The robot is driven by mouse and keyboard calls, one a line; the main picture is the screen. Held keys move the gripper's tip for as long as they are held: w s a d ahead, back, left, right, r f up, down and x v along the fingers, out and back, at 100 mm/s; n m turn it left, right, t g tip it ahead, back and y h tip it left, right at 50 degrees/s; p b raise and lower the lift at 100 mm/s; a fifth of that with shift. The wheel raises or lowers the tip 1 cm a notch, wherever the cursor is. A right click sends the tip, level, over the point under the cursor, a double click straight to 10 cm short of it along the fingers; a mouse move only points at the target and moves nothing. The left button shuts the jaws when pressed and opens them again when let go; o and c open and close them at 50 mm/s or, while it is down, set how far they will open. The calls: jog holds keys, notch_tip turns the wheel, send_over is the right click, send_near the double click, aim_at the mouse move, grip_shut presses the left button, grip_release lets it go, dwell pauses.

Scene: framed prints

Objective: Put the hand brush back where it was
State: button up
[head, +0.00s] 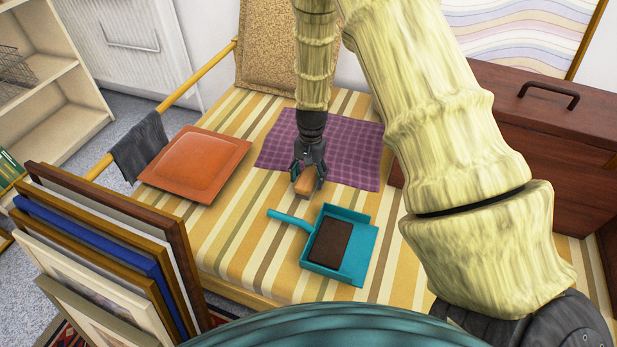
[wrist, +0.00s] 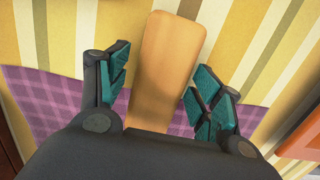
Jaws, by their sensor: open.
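The hand brush appears to be the light wooden piece (head: 304,184) under my gripper in the head view, at the near edge of the purple cloth; its lower part is hard to make out. In the wrist view its wooden top (wrist: 168,62) lies between my fingers, with gaps on both sides. My gripper (head: 308,179) is open and points down around it; its teal finger pads also show in the wrist view (wrist: 160,90). A teal dustpan (head: 365,262) lies nearer the camera with a dark brown block (head: 329,242) in it.
A purple checked cloth (head: 345,150) lies on the striped cover (head: 240,240). An orange square cushion or tray (head: 195,163) is at left. Framed prints (head: 110,255) lean at front left. A dark wooden box (head: 545,120) stands at right. Striped cover left of the dustpan is bare.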

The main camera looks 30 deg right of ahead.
aim_at(310, 171)
notch_tip(310, 171, up, 12)
jog(key=w+d+p, duration=0.1)
jog(key=p, duration=0.2)
jog(key=shift+f, duration=0.1)
